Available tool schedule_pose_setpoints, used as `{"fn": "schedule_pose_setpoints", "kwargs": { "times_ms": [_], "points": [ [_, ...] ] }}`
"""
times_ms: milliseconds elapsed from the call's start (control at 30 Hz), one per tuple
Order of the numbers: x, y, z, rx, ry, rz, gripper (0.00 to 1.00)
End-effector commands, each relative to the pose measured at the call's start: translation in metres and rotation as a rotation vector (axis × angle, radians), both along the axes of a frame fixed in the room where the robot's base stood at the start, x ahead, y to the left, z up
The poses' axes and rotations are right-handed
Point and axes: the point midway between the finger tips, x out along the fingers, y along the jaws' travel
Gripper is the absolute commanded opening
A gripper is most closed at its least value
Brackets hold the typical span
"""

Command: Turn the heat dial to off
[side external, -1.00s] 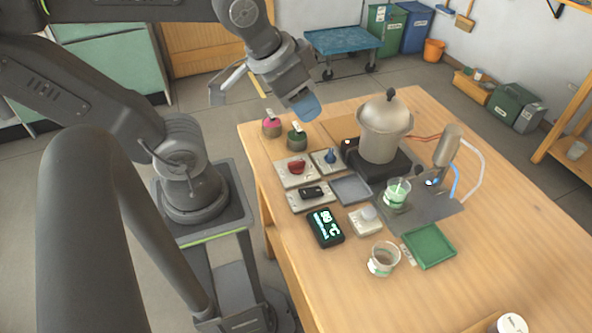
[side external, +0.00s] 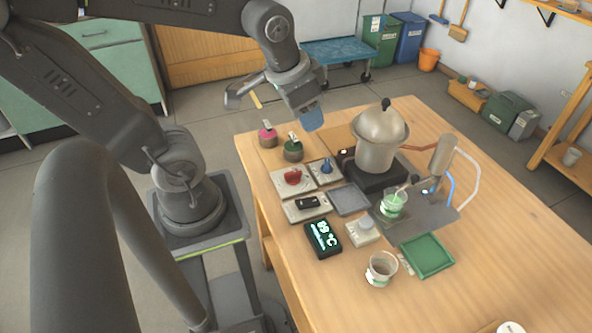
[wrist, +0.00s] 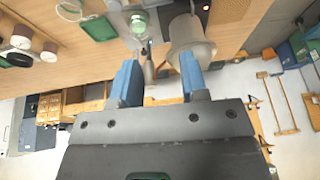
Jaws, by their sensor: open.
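Two dials stand on pale plates at the near left of the table in the side view: a red knob (side external: 293,176) and a smaller blue knob (side external: 326,167). I cannot tell from any label which is the heat dial, or read their settings. My gripper (side external: 311,119) is in the air above and behind the dials, apart from them. In the wrist view its blue fingers (wrist: 158,78) are spread apart with nothing between them. I cannot make out either dial in the wrist view.
The metal pot (side external: 380,148) stands on a dark heater, right of the dials. Two small jars, one pink-topped (side external: 267,137) and one green-topped (side external: 293,151), stand behind the dials. A black switch plate (side external: 307,204), temperature display (side external: 322,238) and grey tray (side external: 349,199) are nearby.

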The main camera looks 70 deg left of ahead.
Motion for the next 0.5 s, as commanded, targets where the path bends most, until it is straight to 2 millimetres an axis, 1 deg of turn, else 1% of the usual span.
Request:
{"fn": "schedule_pose_setpoints", "kwargs": {
  "times_ms": [33,100,200,300,400,500],
  "points": [
    [0.009,0.015,-0.014,0.005,0.06,0.013,0.4],
    [0.019,0.034,-0.032,0.009,0.128,0.016,0.4],
    [0.028,0.06,-0.058,0.002,0.215,0.016,0.4],
    [0.031,0.082,-0.081,-0.015,0.285,0.013,0.4],
    [0.031,0.098,-0.098,-0.033,0.331,0.007,0.4],
    [0.031,0.106,-0.108,-0.044,0.355,0.003,0.4]
  ]
}}
